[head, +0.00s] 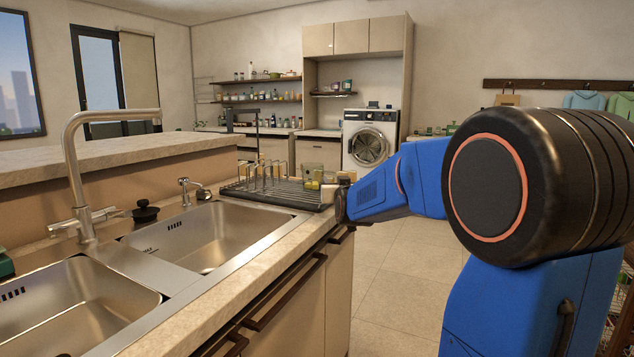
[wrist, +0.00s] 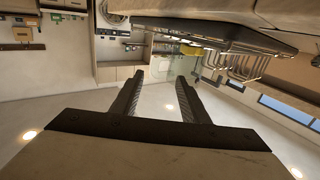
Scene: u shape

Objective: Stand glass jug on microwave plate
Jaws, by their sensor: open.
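My gripper (wrist: 158,84) is open in the wrist view, its two dark fingers apart. A pale, see-through shape shows just beyond the fingertips in that view; it may be the glass jug, but I cannot tell. No jug stands out clearly in the head view. The microwave plate is not in view that I can make out. In the head view my arm reaches left to the far right end of the sink counter, and my fingers cannot be made out there.
A dark drying rack (head: 275,190) with wire holders lies on the counter beyond the sink (head: 215,237); it also shows in the wrist view (wrist: 215,32), upside down. A tall tap (head: 72,160) rises at left. A washing machine (head: 369,140) stands at the back. Open floor (head: 395,265) lies right of the counter.

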